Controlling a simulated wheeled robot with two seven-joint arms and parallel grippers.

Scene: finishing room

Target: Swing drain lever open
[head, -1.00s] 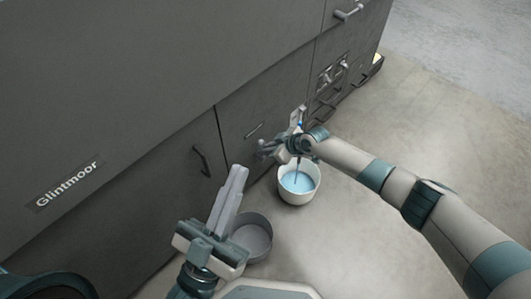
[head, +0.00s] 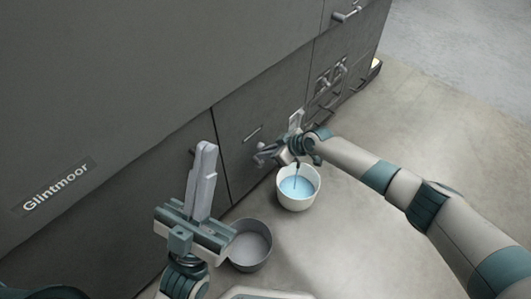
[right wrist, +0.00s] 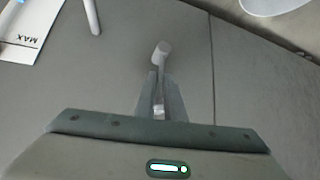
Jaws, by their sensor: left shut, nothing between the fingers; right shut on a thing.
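The drain lever (right wrist: 161,52) is a pale grey rod with a rounded end, on the dark grey machine front. My right gripper (right wrist: 160,108) is shut on the lever, whose end sticks out beyond the fingers in the right wrist view. In the head view my right gripper (head: 268,153) is low at the machine front, and it hides most of the lever. A thin line of liquid drops beside it into a white bucket (head: 284,203) holding blue liquid. My left gripper (head: 207,148) is shut and empty, pointing up in front of the machine.
A grey round bowl (head: 235,262) stands on the floor beside the white bucket. A white label reading MAX (right wrist: 25,32) and a grey rod (right wrist: 92,16) are near the lever. The machine's handles (head: 347,15) stick out. Floor to the right is clear.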

